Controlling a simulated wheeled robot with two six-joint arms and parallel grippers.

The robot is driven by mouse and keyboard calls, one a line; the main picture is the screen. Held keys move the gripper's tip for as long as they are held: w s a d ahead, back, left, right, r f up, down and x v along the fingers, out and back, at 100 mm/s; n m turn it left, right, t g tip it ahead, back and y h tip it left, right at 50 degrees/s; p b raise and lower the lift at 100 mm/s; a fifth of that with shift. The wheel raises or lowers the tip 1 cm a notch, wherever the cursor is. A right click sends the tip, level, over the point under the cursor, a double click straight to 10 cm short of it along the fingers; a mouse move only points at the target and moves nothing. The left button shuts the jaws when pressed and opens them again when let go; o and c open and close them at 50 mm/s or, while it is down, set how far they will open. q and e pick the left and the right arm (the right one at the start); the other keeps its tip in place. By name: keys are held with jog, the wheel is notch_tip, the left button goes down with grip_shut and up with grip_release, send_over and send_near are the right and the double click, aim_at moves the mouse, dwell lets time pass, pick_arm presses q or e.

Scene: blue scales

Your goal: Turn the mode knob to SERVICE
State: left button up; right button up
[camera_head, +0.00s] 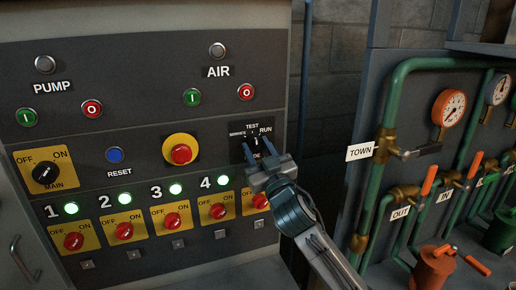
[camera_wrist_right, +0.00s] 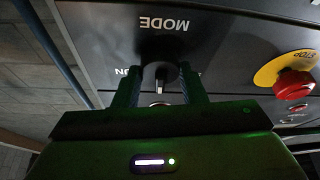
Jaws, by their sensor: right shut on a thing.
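The dark mode knob (camera_head: 255,141) sits on a black plate on the right side of the control panel, with the labels SERVICE at its left, TEST above and RUN at its right. My right gripper (camera_head: 259,150) is shut on the knob, one finger on each side. In the right wrist view the knob (camera_wrist_right: 160,74) shows upside down between the two fingers (camera_wrist_right: 160,88), under the word MODE. A pale mark shows on or near the knob there; I cannot tell for sure which label the knob points at. My left gripper is not in view.
A red emergency stop button (camera_head: 181,153) on a yellow disc is left of the knob. Several red rotary switches with green lamps line the row below. Green pipes (camera_head: 374,180) with orange-handled valves and gauges stand at the right.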

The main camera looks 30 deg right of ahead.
jog(key=n+y+p, duration=0.1)
jog(key=n, duration=0.1)
jog(key=n+y+p, duration=0.1)
jog(key=n, duration=0.1)
jog(key=shift+d+r+n, duration=0.1)
jog(key=shift+r+n, duration=0.1)
jog(key=shift+n, duration=0.1)
jog(key=n+y+p, duration=0.1)
jog(key=n+p, duration=0.1)
jog(key=n+g+y+p, duration=0.1)
jog(key=n+p, duration=0.2)
jog(key=shift+d+r+y, duration=0.1)
jog(key=shift+r+y, duration=0.05)
jog(key=shift+y, duration=0.15)
jog(key=shift+n+g+y+p, duration=0.5)
jog(key=shift+n+y+p, duration=0.1)
jog(key=shift+n+p, duration=0.8)
jog(key=shift+f, duration=0.2)
jog(key=o, duration=0.8)
jog(key=shift+o, duration=0.9)
jog(key=shift+w+f, duration=0.1)
